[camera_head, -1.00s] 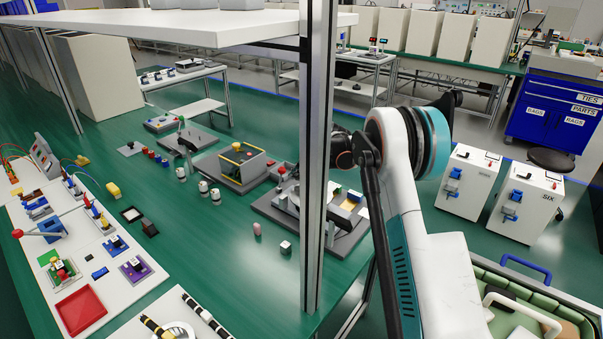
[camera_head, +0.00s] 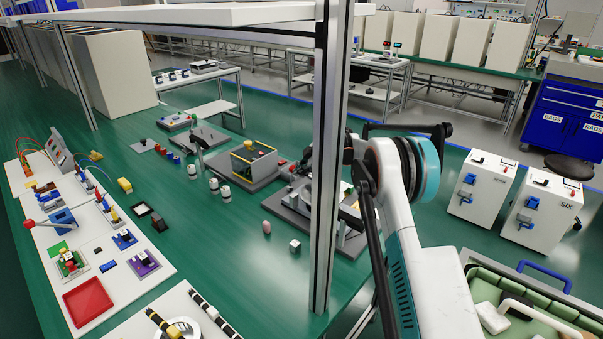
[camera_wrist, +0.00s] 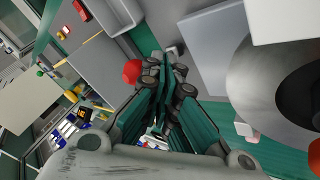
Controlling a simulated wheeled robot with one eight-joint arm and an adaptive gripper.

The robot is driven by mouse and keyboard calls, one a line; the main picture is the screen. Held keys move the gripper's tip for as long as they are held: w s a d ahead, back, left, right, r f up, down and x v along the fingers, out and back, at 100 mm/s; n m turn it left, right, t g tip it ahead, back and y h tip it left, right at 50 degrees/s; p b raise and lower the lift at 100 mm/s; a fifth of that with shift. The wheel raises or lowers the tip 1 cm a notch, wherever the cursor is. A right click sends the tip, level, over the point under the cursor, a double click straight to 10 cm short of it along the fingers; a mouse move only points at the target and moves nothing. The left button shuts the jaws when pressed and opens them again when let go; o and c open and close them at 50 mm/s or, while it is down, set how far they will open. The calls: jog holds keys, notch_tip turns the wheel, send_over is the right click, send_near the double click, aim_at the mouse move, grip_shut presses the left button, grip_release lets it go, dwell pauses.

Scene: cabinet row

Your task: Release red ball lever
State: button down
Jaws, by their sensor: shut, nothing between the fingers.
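In the wrist view, a red ball (camera_wrist: 131,71) sits just left of my gripper's fingertips (camera_wrist: 170,66). The fingers are shut with nothing between them. The ball looks very close beside them, but I cannot tell whether they touch. The lever's rod is not clear in this view. In the head view, the grey fixture (camera_head: 350,243) stands on the green bench near my arm. The upright post hides part of it and most of my gripper. Another red-ball lever (camera_head: 29,224) stands on the white board at the far left.
The aluminium post (camera_head: 329,180) stands between the head camera and my gripper. A yellow-edged box fixture (camera_head: 250,158) is left of the grey fixture.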

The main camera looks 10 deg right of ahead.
jog(key=shift+w+d+y+p, duration=0.3)
jog(key=shift+w+d+p, duration=0.05)
jog(key=shift+d+p, duration=0.15)
jog(key=shift+w+d+f, duration=0.15)
jog(key=shift+d+f, duration=0.05)
jog(key=shift+f, duration=0.05)
jog(key=shift+a, duration=0.1)
jog(key=shift+s+a+r, duration=0.15)
jog(key=shift+s+a, duration=0.3)
jog(key=shift+a, duration=0.05)
jog(key=shift+s, duration=0.1)
